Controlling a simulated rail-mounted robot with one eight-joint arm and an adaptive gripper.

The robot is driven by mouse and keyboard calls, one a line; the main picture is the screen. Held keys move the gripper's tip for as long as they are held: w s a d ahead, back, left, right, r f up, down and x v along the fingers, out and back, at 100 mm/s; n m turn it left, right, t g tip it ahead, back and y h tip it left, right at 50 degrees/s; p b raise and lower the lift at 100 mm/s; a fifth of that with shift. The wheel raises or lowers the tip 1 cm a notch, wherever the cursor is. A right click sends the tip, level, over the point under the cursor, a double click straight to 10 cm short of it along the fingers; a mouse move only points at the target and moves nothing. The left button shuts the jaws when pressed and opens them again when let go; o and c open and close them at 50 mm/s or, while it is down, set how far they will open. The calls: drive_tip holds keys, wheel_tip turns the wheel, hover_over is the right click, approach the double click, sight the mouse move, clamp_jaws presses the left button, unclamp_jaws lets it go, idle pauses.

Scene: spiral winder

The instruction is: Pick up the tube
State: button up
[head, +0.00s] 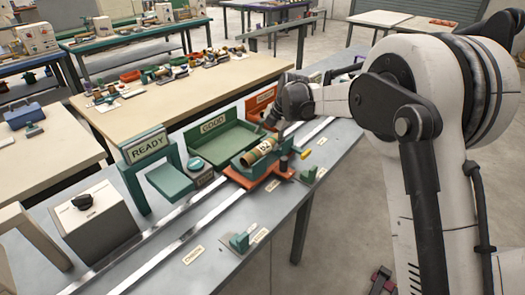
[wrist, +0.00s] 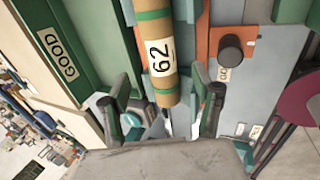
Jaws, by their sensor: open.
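The tube (head: 262,151) is a brown cardboard cylinder with green bands and a label reading 62. In the head view it lies in a green cradle on an orange carriage (head: 238,176). In the wrist view the tube (wrist: 160,55) runs down from the top edge, its near end between my fingers. My gripper (wrist: 163,82) is open, with one finger on each side of the tube and gaps visible; I cannot tell how far above it they are. In the head view my gripper (head: 272,122) is small and partly hidden beside the tube's far end.
Two metal rails (head: 185,215) run along the grey bench. A green GOOD tray (head: 225,142) and an orange bin (head: 260,102) stand behind the carriage. A green READY stand (head: 147,150) and a grey box with a black knob (head: 97,222) are at left. A dark knob (wrist: 231,47) sits right of the tube.

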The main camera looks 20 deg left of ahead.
sight(264, 147)
drive_tip(key=shift+x, duration=3.9)
drive_tip(key=shift+d, duration=0.15)
drive_tip(key=c, duration=1.3)
